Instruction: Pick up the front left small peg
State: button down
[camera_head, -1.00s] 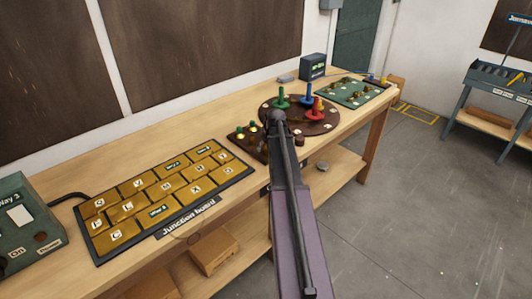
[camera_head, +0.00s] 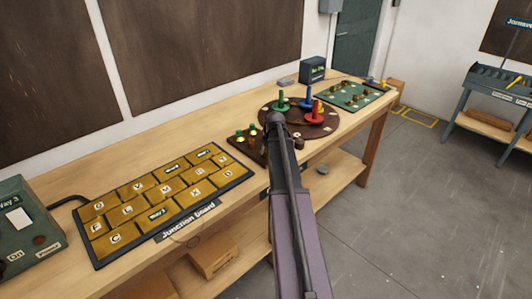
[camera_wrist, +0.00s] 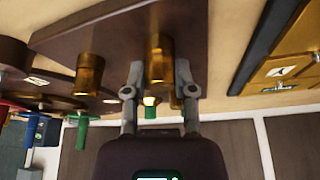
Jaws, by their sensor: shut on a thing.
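In the wrist view, which looks upside down, my gripper (camera_wrist: 159,72) has a finger on each side of a brass-coloured small peg (camera_wrist: 160,52) and is shut on it. The peg is still at the dark brown peg board (camera_wrist: 120,38); I cannot tell whether it is lifted. A second brass peg (camera_wrist: 89,75) stands to the left in that view. A green-topped peg (camera_wrist: 151,109) shows behind, between the fingers. In the head view, the board (camera_head: 238,143) lies left of my arm, which hides my gripper.
A round brown base (camera_head: 325,128) with green (camera_head: 281,102), blue (camera_head: 306,98) and red (camera_head: 315,113) large pegs stands close beyond my arm. The junction board (camera_head: 160,197) with gold tiles lies to the left. A green board (camera_head: 350,93) sits farther back right.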

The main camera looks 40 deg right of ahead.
jog(key=shift+r, duration=0.15)
notch_tip(320, 180, up, 3)
jog(key=p, duration=0.3)
jog(key=shift+r+p, duration=0.15)
jog(key=shift+p, duration=0.2)
jog(key=s+a, duration=0.3)
jog(key=s, duration=0.4)
jog(key=s+a+r+p, duration=0.1)
jog(key=s+a, duration=0.3)
jog(key=s, duration=0.3)
jog(key=shift+a+r, duration=0.2)
jog(key=shift+a, duration=0.05)
